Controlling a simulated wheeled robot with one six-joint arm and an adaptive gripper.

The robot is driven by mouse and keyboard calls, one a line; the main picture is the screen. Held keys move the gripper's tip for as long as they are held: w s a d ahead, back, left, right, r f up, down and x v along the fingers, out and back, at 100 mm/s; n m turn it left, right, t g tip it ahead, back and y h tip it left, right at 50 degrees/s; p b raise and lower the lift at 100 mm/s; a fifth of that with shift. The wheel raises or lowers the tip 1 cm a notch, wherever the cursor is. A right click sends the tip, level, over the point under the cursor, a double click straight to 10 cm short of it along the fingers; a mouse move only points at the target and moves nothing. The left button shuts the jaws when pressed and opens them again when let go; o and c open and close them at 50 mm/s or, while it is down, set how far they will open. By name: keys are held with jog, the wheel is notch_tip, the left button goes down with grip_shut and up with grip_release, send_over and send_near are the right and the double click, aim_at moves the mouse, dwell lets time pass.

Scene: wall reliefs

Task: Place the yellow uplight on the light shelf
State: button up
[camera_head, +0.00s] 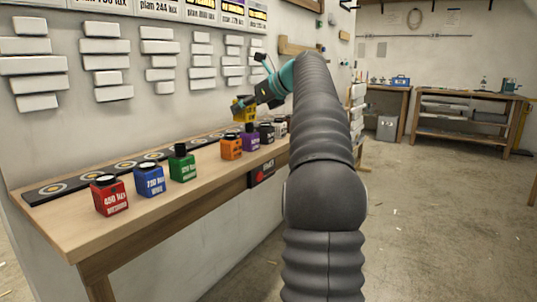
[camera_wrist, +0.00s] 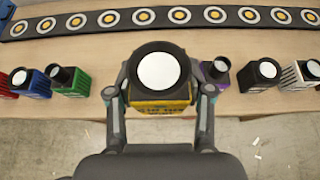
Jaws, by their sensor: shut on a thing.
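The yellow uplight (camera_head: 243,110) is a small box with a black round top, held in my gripper (camera_head: 262,95) above the wooden table (camera_head: 95,232). In the wrist view the yellow uplight (camera_wrist: 160,90) sits between both fingers of my gripper (camera_wrist: 160,92), its pale lens facing the camera. The light shelf appears to be the long dark strip (camera_head: 110,174) with round target marks along the wall; it also shows in the wrist view (camera_wrist: 120,20). The held uplight is apart from the strip.
On the table stand a red uplight (camera_head: 110,198), a blue one (camera_head: 150,182), a green one (camera_head: 183,168), an orange one (camera_head: 231,150) and a purple one (camera_head: 250,141), with dark and white ones further right. White block reliefs (camera_head: 108,62) cover the wall above.

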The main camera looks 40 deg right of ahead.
aim_at(246, 115)
jog(key=s+a+b, duration=0.1)
jog(key=s, duration=0.1)
jog(key=s+a+b, duration=0.1)
jog(key=s, duration=0.1)
jog(key=s+a+f+b, duration=0.1)
jog(key=s+a, duration=0.1)
jog(key=s, duration=0.1)
jog(key=shift+a+f, duration=0.1)
jog(key=a+b+x, duration=0.1)
jog(key=x, duration=0.3)
jog(key=s+b+x, duration=0.1)
jog(key=x, duration=0.3)
jog(key=a+x, duration=0.1)
jog(key=x, duration=0.3)
jog(key=shift+w+a+f+b, duration=0.2)
jog(key=shift+a+f+b, duration=0.2)
jog(key=shift+a, duration=0.1)
jog(key=shift+f+b, duration=0.85)
jog(key=shift+f, duration=1.2)
jog(key=o, duration=1.2)
jog(key=shift+f, duration=0.15)
jog(key=shift+o, duration=0.2)
